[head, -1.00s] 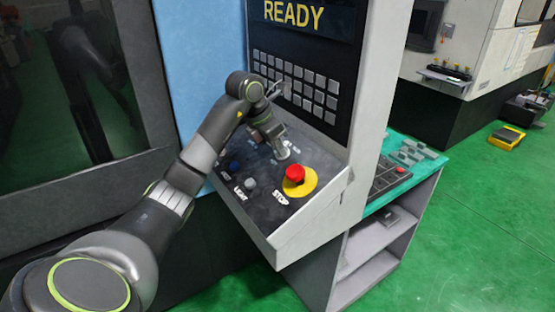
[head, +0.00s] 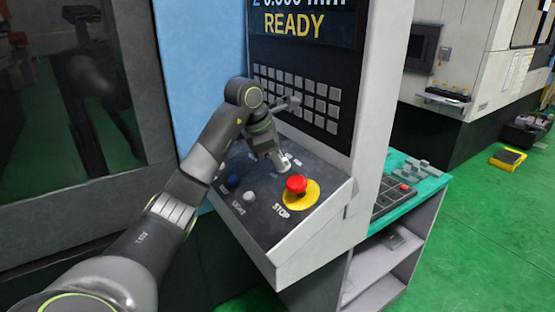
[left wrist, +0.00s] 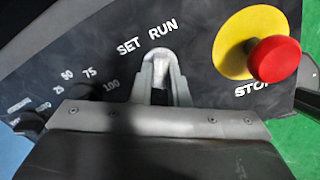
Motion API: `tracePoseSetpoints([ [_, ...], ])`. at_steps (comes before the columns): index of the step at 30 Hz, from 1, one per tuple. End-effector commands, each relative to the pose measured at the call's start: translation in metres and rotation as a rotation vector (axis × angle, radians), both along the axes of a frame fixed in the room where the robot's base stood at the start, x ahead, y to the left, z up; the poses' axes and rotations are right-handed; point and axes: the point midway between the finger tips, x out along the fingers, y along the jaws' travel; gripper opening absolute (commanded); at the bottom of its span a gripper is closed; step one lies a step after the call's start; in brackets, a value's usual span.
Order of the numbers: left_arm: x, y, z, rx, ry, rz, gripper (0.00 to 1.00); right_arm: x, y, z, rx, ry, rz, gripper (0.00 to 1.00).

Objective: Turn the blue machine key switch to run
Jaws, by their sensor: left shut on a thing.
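The key switch (left wrist: 161,66) is on the sloped dark control panel (head: 262,221), below the white SET and RUN labels in the left wrist view. My left gripper (left wrist: 161,75) is shut on it, with one finger on each side of its pale upright grip. The grip points up towards RUN in that view; the fingers hide its lower part. In the head view my left gripper (head: 283,163) reaches down to the panel from the upper left, and the switch is mostly hidden by the fingers. My right gripper is not in view.
A red stop button (head: 297,185) on a yellow disc stands close to the right of my left gripper. Above are the key rows (head: 300,95) and a screen (head: 300,22) reading READY.

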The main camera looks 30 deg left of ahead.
Motion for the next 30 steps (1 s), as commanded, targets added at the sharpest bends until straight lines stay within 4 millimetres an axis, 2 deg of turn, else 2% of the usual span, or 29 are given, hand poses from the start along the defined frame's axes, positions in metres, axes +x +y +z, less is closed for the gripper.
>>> tracePoseSetpoints([
  [9, 0.000, 0.000, 0.002, 0.003, -0.005, -0.003, 0.00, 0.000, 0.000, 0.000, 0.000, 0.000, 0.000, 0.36],
  [10, 0.000, 0.000, 0.002, 0.003, -0.005, -0.003, 0.17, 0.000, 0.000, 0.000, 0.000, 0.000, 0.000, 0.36],
  [15, 0.000, 0.000, 0.001, 0.002, -0.004, -0.003, 0.36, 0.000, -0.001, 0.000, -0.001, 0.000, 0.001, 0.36],
  [24, -0.001, 0.000, 0.002, 0.001, -0.003, -0.002, 0.36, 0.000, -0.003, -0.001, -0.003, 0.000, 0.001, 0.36],
  [30, -0.010, 0.005, 0.025, 0.004, -0.007, -0.001, 0.36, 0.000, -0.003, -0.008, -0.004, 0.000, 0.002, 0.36],
])
